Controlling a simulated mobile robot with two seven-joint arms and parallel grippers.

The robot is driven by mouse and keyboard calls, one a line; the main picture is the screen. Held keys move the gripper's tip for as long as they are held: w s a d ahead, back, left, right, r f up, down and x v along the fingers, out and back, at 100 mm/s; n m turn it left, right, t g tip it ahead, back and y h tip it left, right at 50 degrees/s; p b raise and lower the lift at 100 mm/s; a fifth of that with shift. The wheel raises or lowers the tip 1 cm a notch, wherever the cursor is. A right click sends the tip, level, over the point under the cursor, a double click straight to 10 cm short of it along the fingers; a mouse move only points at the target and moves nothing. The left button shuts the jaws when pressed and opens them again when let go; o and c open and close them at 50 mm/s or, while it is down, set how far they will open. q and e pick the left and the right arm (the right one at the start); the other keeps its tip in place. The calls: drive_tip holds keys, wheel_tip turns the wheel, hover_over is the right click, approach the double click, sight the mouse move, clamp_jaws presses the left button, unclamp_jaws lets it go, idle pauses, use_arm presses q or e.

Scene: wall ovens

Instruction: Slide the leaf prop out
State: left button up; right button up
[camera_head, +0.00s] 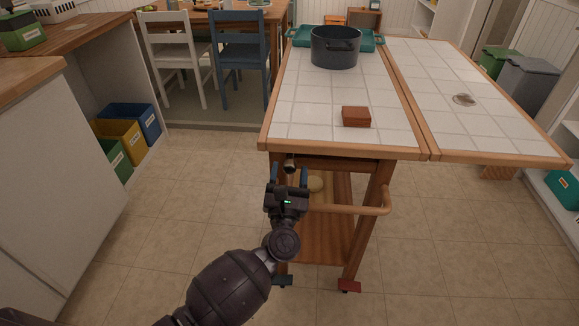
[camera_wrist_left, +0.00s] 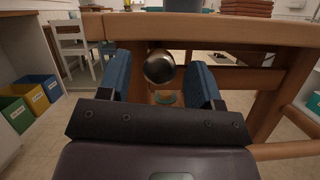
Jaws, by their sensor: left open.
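The kitchen cart has a white tiled top (camera_head: 300,112) with a wooden rim. Its tiled side leaf (camera_head: 470,125) lies level at the right. A round dark metal knob (camera_head: 290,157) shows under the top's front edge; it looks like the end of the leaf prop, whose length is hidden. My left gripper (camera_head: 288,174) is open just in front of and below the knob. In the left wrist view the knob (camera_wrist_left: 160,67) appears between the two blue fingers, apart from both; whether it lies within their reach I cannot tell. My right gripper is not in view.
A reddish-brown block stack (camera_head: 356,117) sits near the front. A wooden handle rail (camera_head: 350,210) juts out right of my gripper. Floor to the left is clear.

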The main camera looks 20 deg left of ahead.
use_arm(q)
drive_tip(key=shift+x, duration=0.8)
clamp_jaws()
